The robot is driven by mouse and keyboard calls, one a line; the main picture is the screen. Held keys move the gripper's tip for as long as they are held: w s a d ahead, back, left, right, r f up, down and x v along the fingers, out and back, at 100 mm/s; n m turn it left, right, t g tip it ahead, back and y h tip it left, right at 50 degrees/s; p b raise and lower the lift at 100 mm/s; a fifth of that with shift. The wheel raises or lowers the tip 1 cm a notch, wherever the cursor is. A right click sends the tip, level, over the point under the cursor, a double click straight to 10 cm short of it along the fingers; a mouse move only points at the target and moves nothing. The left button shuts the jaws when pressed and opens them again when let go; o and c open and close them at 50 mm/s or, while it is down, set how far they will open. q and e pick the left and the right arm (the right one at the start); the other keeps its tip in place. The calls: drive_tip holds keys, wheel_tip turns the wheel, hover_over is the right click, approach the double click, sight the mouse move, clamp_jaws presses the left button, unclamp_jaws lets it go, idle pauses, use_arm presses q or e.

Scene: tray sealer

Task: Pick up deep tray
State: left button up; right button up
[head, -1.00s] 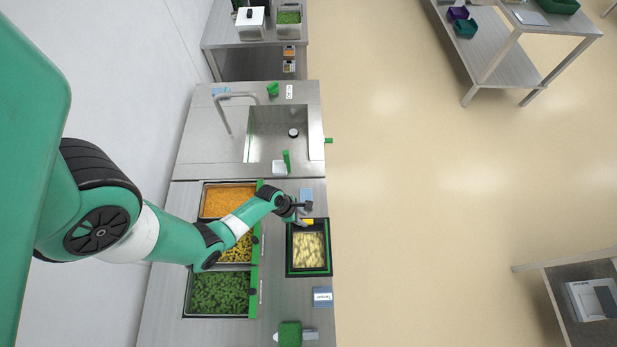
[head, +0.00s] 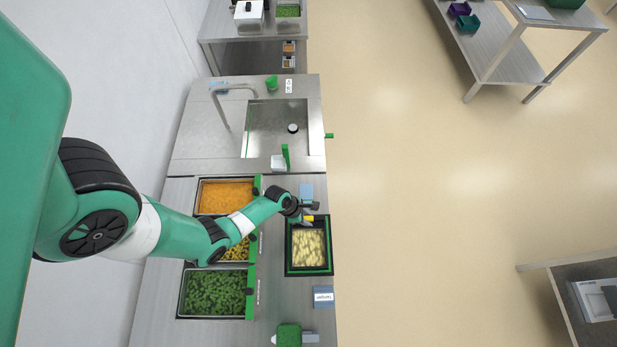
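My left gripper (head: 308,212) is over the tray's far edge, beside a small yellow item (head: 309,217). The fingers are too small to tell whether they are open or shut, and contact with the tray is unclear. My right gripper does not show.
Pans of orange (head: 226,198), yellow (head: 237,248) and green (head: 213,293) food stand left of the tray, partly under my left arm. A sink (head: 275,128) lies beyond. A blue labelled card (head: 323,297) and a green block (head: 289,335) lie nearer.

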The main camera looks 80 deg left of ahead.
use_arm(q)
drive_tip(key=shift+f, duration=0.1)
idle(0.3)
clamp_jaws()
idle(1.3)
